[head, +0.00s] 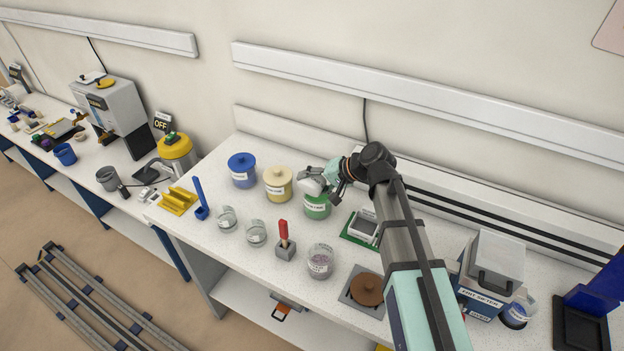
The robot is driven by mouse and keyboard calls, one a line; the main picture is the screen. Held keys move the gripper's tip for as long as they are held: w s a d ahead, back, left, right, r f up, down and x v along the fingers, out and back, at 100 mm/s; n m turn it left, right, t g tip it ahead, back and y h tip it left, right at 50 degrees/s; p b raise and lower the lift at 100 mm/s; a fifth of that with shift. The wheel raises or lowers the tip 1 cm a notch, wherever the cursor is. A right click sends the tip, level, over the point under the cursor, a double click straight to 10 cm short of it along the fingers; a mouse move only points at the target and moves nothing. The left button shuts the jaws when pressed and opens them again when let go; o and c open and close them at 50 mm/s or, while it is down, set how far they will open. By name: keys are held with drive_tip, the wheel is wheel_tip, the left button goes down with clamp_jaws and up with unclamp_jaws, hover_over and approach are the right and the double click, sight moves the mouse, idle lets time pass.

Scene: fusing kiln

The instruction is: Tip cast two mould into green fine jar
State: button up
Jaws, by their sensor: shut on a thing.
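The green jar (317,208), with a white label, stands on the bench right of the cream jar. My gripper (326,182) is directly over it, shut on a pale grey-white piece that looks like the cast two mould (310,185). The mould is tilted above the jar's mouth. It hides most of the jar's top, so I cannot tell whether it touches the rim or whether anything is falling in.
Lidded blue (242,171) and cream (278,184) jars stand to the left. In front are glass jars (256,234), a red-handled tool in a grey block (285,246) and a labelled glass jar (320,262). A green-based device (362,229) sits close to my arm.

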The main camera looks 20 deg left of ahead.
drive_tip(key=shift+w+r+m+g+y+p, duration=0.1)
drive_tip(key=shift+w+m+g+y+p, duration=0.25)
drive_tip(key=shift+g+p, duration=0.6)
drive_tip(key=shift+w+d+m+g+y+p, duration=0.1)
drive_tip(key=shift+w+m+g+y+p, duration=0.3)
drive_tip(key=shift+m+g+p, duration=0.55)
drive_tip(key=shift+w+d+f+m+g+y, duration=0.1)
drive_tip(key=shift+w+f+m+g+y, duration=0.25)
drive_tip(key=shift+m+g+y, duration=0.3)
drive_tip(key=shift+w+d+r+m+g+y, duration=0.15)
drive_tip(key=shift+m+g+y, duration=0.1)
drive_tip(key=shift+m+g, duration=0.25)
drive_tip(key=shift+w+r+m+g+y, duration=0.1)
drive_tip(key=shift+m+g+y, duration=0.15)
drive_tip(key=shift+m+g, duration=0.2)
